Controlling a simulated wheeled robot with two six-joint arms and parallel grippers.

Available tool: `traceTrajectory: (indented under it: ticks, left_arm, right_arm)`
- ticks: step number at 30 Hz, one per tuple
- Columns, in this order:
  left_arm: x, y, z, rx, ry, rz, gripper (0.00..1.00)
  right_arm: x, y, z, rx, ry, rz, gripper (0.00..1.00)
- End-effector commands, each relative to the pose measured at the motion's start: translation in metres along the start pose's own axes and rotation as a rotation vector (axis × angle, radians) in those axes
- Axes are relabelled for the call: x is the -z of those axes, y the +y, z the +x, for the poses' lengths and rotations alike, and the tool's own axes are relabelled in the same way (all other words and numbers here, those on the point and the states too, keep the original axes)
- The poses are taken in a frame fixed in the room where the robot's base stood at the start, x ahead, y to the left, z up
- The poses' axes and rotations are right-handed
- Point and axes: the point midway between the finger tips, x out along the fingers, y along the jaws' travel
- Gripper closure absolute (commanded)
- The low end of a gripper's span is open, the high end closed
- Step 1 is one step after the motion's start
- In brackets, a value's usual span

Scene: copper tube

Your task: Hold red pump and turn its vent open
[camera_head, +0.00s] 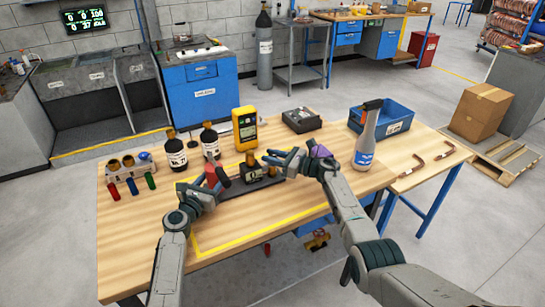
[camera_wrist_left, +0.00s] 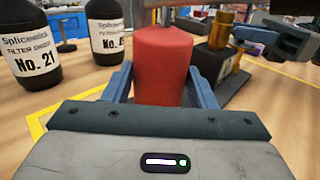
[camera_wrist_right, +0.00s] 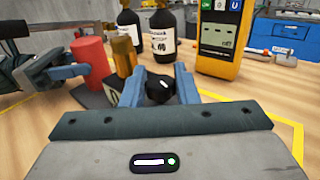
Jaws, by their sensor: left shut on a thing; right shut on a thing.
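The red pump (camera_head: 211,175) is an upright red cylinder at the left end of a dark base (camera_head: 262,186) on the wooden table. My left gripper (camera_head: 213,184) is shut on it, and the left wrist view shows the red body (camera_wrist_left: 163,62) between the two blue-grey fingers. A black round knob with a white mark (camera_wrist_right: 160,88), apparently the vent, sits between the fingers of my right gripper (camera_head: 274,162), which is shut on it. A brass cylinder (camera_wrist_right: 123,58) stands between pump and knob. The knob's lower part is hidden by my right gripper.
Two dark labelled bottles (camera_head: 175,153) and a yellow meter (camera_head: 245,130) stand close behind the base. A rack with coloured handles (camera_head: 131,176) is at left. The front table area is clear.

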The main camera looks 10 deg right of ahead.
Motion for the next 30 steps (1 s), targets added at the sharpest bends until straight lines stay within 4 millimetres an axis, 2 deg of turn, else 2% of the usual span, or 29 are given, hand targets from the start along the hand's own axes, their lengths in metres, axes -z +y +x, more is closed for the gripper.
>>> traceTrajectory:
  ticks: [9, 23, 24, 26, 30]
  left_arm:
    - [-0.0009, -0.0013, 0.0002, 0.005, -0.001, 0.001, 1.00]
    - [-0.0006, -0.0011, 0.0003, 0.003, -0.001, 0.000, 1.00]
    - [-0.0006, -0.0010, 0.0003, 0.003, -0.001, 0.000, 1.00]
    - [-0.0005, -0.0010, 0.0003, 0.003, -0.001, 0.000, 1.00]
    - [-0.0005, -0.0009, 0.0002, 0.002, -0.001, 0.000, 1.00]
  right_arm:
    - [0.0011, 0.0006, -0.0002, -0.084, 0.001, 0.002, 0.95]
    - [0.0011, 0.0016, -0.0004, -0.096, -0.001, 0.003, 0.95]
    - [0.0011, 0.0016, -0.0004, -0.096, -0.002, 0.003, 0.65]
    - [0.0010, 0.0015, -0.0004, -0.095, -0.002, 0.003, 0.53]
    - [0.0005, 0.0010, -0.0006, -0.095, -0.002, 0.002, 0.53]
